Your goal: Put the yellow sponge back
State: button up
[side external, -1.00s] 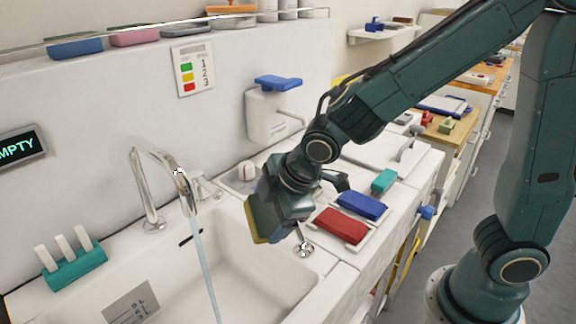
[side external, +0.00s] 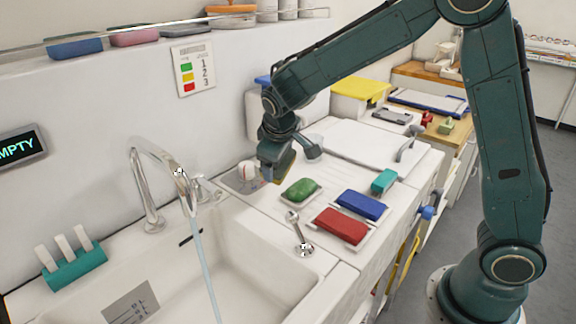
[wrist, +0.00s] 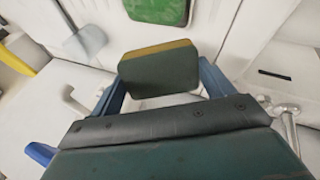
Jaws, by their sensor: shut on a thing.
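My gripper (side external: 279,160) is shut on the yellow sponge (side external: 286,168), a block with a dark green face and a thin yellow layer. In the wrist view the sponge (wrist: 158,72) sits between the two blue fingers of my gripper (wrist: 160,85), its yellow edge away from the palm. The side view shows it small and partly hidden by my gripper. It is over the back of the counter, just behind the green sponge (side external: 300,188) in its white dish. Whether it touches the counter I cannot tell.
A blue block (side external: 362,205) and a red block (side external: 342,226) lie in white trays to the right. The running tap (side external: 180,185) and sink (side external: 250,240) are at left. A teal block (side external: 383,181) lies farther right.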

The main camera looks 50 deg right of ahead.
notch_tip(320, 180, up, 18)
jog(key=y, duration=0.1)
jog(key=s+d+m+g+y, duration=0.15)
jog(key=s+d, duration=0.25)
jog(key=d, duration=0.6)
jog(key=s+d+m+g+y, duration=0.1)
jog(key=s+d+g, duration=0.25)
jog(key=d, duration=0.65)
jog(key=shift+t+y, duration=0.35)
jog(key=shift+t, duration=0.05)
jog(key=f, duration=2)
jog(key=shift+s+f, duration=0.3)
jog(key=shift+f, duration=0.05)
jog(key=shift+f, duration=2.1)
jog(key=shift+f, duration=0.1)
